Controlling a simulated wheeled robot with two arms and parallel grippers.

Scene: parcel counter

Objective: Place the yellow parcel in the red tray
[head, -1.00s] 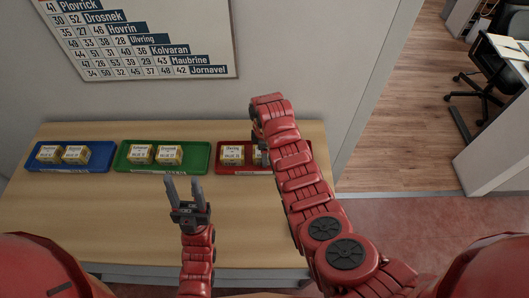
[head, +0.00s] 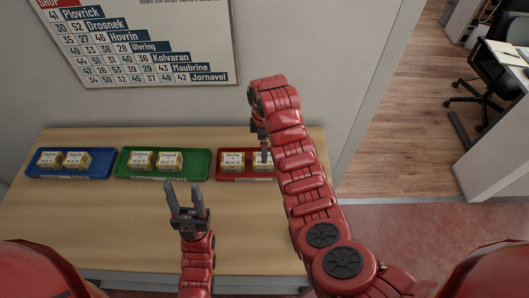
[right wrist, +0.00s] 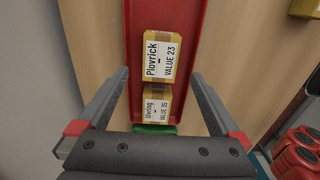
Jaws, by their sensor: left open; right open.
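The red tray (head: 228,178) is at the right end of the row on the counter, partly hidden by my right arm. Two yellow parcels are in it: one (head: 232,161) at left, and one (head: 260,165) partly covered by my right gripper (head: 263,150). In the right wrist view, the parcel labelled Plovrick, value 23 (right wrist: 160,62), and another parcel (right wrist: 151,106) lie in the red tray (right wrist: 183,10). The open fingers (right wrist: 160,73) are above the tray, with nothing visibly gripped. My left gripper (head: 184,187) is open and empty over the counter.
A green tray (head: 190,172) and a blue tray (head: 98,170) each hold two yellow parcels. A yellow object (right wrist: 306,8) shows at the right wrist view's upper corner. A wall chart (head: 150,45) hangs behind. The front counter (head: 90,225) is clear.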

